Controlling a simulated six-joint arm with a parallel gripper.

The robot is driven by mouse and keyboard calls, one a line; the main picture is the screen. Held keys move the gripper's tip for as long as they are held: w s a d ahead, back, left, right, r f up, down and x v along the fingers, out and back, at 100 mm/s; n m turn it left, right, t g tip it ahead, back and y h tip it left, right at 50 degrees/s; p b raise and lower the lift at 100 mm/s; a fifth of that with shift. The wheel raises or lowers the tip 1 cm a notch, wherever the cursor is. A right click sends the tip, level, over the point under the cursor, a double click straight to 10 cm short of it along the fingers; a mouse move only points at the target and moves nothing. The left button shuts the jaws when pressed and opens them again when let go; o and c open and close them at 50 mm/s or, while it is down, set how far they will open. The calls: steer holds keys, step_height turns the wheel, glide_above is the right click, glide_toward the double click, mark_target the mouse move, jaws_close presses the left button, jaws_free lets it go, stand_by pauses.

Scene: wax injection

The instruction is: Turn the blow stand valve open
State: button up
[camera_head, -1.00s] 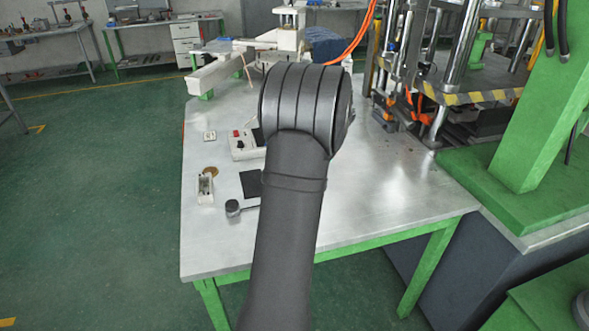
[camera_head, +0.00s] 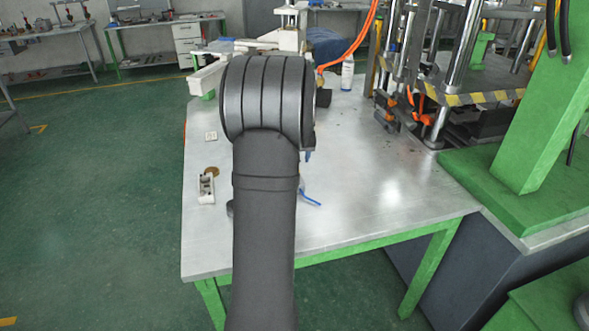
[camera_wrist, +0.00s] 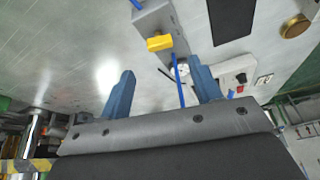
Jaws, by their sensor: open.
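In the wrist view, a yellow valve handle (camera_wrist: 160,43) sits on a grey block (camera_wrist: 153,18), which I take as the blow stand. A blue tube (camera_wrist: 180,82) runs down from near the block, between the fingers of my gripper. My gripper (camera_wrist: 165,84) is open, with its two blue fingers apart and nothing gripped. The handle appears just beyond the fingertips, apart from them. In the head view, my arm hides the valve and most of the gripper; a piece of blue tube (camera_head: 311,199) shows right of the arm.
On the metal table (camera_head: 370,185) are a white control box (camera_wrist: 236,72) with a red switch, a black pad (camera_wrist: 231,18), a brass disc (camera_wrist: 295,26) and a small white holder (camera_head: 206,187). A press (camera_head: 455,95) stands at the right. The table's right middle is clear.

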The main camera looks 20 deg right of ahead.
steer(key=x, duration=0.7)
steer(key=shift+w+f, duration=0.1)
steer(key=shift+f, duration=0.1)
steer(key=shift+c, duration=0.5)
steer(key=c, duration=0.9)
steer(key=shift+n+y, duration=0.5)
steer(key=shift+n, duration=0.7)
steer(key=o, duration=1)
